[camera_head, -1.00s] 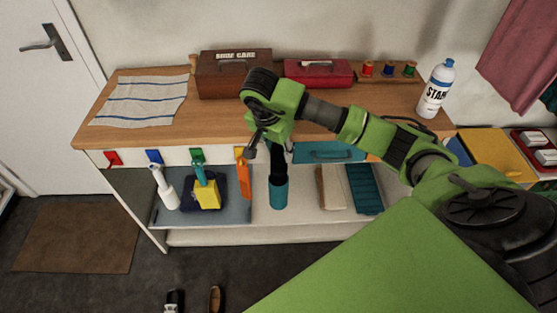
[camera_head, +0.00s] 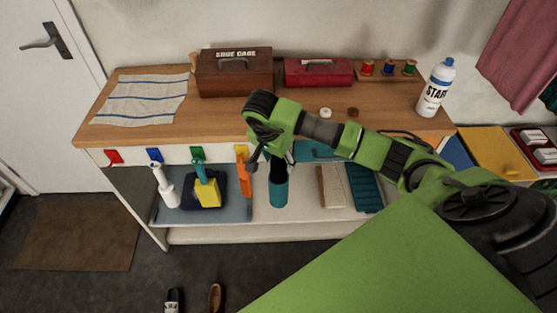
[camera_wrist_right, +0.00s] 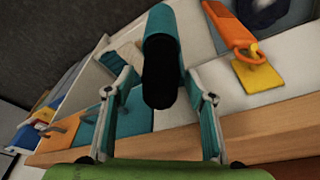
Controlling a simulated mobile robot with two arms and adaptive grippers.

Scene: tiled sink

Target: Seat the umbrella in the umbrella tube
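The teal umbrella tube (camera_head: 279,194) stands upright at the shelf's front, left of its middle. A black shape, seemingly the folded umbrella (camera_head: 278,168), rises from the tube's top below my right gripper (camera_head: 270,162). In the right wrist view the teal tube (camera_wrist_right: 162,22) is at top centre, with the black umbrella (camera_wrist_right: 160,88) end-on in front of it. My right gripper (camera_wrist_right: 160,85) is open there, its teal-padded fingers on either side of the black end with gaps showing. How deep the umbrella sits is hidden. My left gripper is not in view.
The wooden counter (camera_head: 215,115) lies above and behind the tube. A white bottle (camera_head: 436,90) stands on the counter.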

